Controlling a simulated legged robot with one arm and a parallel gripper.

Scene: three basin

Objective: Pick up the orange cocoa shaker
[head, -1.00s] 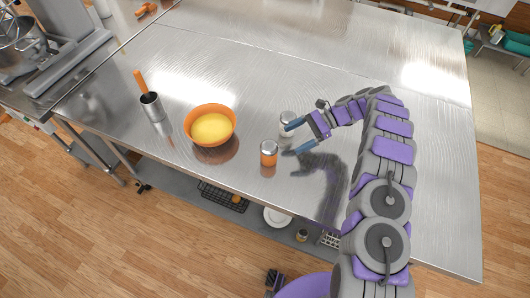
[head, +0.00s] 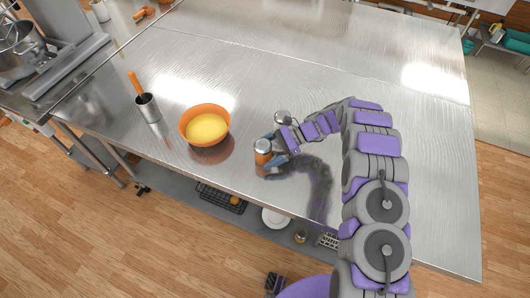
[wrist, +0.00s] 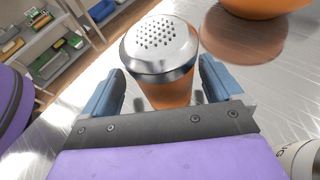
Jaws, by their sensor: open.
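The orange cocoa shaker (head: 263,157) stands upright on the metal table, with a silver perforated lid. In the wrist view the shaker (wrist: 168,93) sits between the two blue fingers of my gripper (wrist: 165,95). The fingers are open, one on each side of it, with a visible gap at least on the right. In the head view my gripper (head: 272,152) reaches the shaker from the right at about its body height. Part of the shaker's lower body is hidden in the wrist view by the gripper's palm.
An orange bowl (head: 204,112) with yellow contents stands left of the shaker. A second silver-topped shaker (head: 283,117) is just behind my gripper. A metal cup with an orange-handled tool (head: 148,107) stands further left. The table's front edge (head: 235,180) is close; the table's right side is clear.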

